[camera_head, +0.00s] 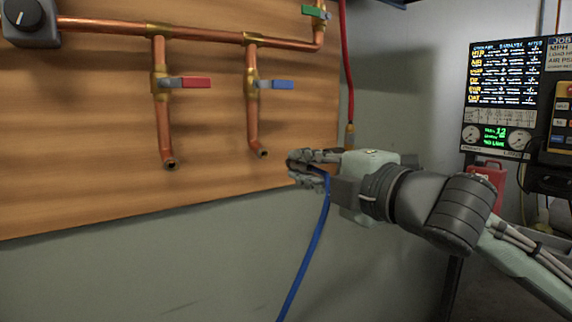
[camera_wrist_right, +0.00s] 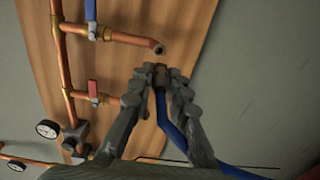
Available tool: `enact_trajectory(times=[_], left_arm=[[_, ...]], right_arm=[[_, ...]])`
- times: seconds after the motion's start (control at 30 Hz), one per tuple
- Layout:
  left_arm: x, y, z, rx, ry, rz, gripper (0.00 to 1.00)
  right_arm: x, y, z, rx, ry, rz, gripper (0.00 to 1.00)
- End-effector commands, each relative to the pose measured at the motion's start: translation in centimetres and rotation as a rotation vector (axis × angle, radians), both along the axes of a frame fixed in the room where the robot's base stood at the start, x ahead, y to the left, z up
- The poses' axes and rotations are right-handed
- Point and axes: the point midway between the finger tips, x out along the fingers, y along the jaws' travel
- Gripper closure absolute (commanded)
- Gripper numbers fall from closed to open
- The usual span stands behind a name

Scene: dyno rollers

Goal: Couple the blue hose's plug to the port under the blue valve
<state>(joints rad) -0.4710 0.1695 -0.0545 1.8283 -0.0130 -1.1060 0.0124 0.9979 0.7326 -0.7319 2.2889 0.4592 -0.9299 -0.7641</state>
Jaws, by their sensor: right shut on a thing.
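The blue valve (camera_head: 277,85) is on the right copper drop pipe on the wooden board. Its port (camera_head: 262,152) is the open pipe end below it, which also shows in the right wrist view (camera_wrist_right: 158,47). My right gripper (camera_head: 300,170) is shut on the blue hose's plug (camera_wrist_right: 160,76), just right of and slightly below the port in the head view. The plug's end points toward the port, with a small gap between them in the wrist view. The blue hose (camera_head: 314,240) hangs down from the gripper. My left gripper is not in view.
A red-handled valve (camera_head: 190,83) and its open pipe end (camera_head: 170,163) are to the left. A green-handled valve (camera_head: 315,12) feeds a red hose (camera_head: 349,70) hanging behind my gripper. An instrument panel (camera_head: 500,95) and a red can (camera_head: 488,172) stand at right.

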Motion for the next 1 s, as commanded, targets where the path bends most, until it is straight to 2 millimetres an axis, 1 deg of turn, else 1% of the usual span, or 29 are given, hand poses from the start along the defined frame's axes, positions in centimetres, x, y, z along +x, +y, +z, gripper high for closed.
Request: enact_trajectory(times=[0.17, 0.37, 0.6, 0.83, 1.0], left_arm=[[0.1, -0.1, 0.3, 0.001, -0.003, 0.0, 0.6], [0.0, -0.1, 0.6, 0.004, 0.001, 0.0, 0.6], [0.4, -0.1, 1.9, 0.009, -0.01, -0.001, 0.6], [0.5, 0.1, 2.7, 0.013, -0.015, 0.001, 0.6], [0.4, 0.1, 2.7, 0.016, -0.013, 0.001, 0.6]], right_arm=[[0.9, 0.6, 0.0, 0.002, 0.0, 0.0, 1.0], [2.5, 1.7, 0.0, 0.001, 0.0, 0.0, 1.0], [4.3, 2.9, 0.0, 0.001, 0.0, 0.0, 1.0], [5.1, 3.5, 0.0, 0.001, -0.002, 0.0, 1.0], [5.3, 3.5, 0.0, 0.001, -0.001, 0.0, 1.0]])
